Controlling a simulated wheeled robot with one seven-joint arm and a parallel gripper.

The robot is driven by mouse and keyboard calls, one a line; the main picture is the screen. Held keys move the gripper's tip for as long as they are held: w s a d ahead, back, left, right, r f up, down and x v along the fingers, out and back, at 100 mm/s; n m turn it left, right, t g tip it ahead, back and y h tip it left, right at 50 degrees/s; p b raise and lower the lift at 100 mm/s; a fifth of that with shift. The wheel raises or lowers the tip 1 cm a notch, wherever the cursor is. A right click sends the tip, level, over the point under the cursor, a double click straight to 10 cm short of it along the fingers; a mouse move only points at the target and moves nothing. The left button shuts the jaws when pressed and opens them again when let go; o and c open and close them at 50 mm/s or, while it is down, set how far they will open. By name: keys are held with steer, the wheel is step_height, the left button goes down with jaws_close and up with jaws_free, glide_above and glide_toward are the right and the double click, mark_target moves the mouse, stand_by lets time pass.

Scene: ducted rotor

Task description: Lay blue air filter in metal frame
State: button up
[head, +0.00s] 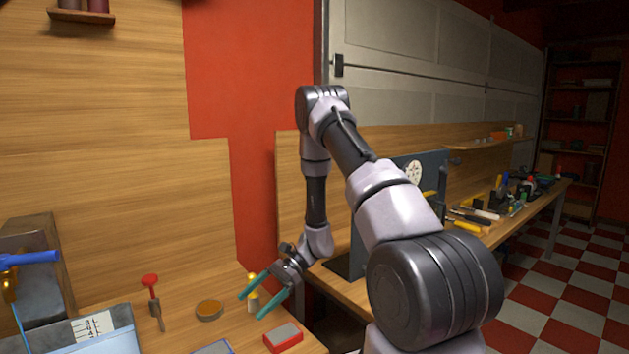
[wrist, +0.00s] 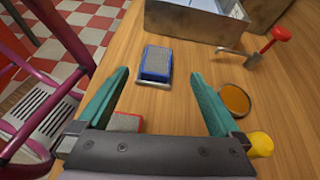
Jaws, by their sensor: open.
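The blue air filter (wrist: 157,61), a blue block with a grey top, lies on the wooden bench in the wrist view. A thin silver edge, seemingly the metal frame (wrist: 153,85), shows along its near side. I cannot tell whether the filter is seated in it. In the head view only a bit of the blue filter (head: 213,348) shows at the bottom edge. My gripper (head: 252,307) is open and empty above the bench. In the wrist view the teal fingers of my gripper (wrist: 160,75) point toward the filter, apart from it.
A red block with a grey top (head: 283,337) sits near the bench edge. A yellow-capped bottle (head: 252,297), an orange disc (head: 209,310) and a red-handled tool (head: 151,290) stand nearby. A metal box (wrist: 192,22) lies beyond the filter. A magenta-framed stool (wrist: 58,88) stands beside the bench.

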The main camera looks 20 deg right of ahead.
step_height(320, 180, up, 13)
steer(key=d+n+h, duration=0.2)
steer(key=n+h, duration=0.1)
steer(key=s+d+r+n+t+h, duration=0.2)
steer(key=s+r, duration=0.3)
steer(key=r, duration=0.4)
steer(key=s+d+r+n+t+h, duration=0.2)
steer(key=s+d+r+t, duration=0.2)
steer(key=r, duration=0.5)
steer(key=s+d+r+n+t+h, duration=0.2)
steer(key=s+d+r+t+h, duration=0.1)
steer(key=s+r+t, duration=0.2)
steer(key=v, duration=0.4)
steer(key=shift+r, duration=0.35)
steer(key=shift+w, duration=0.15)
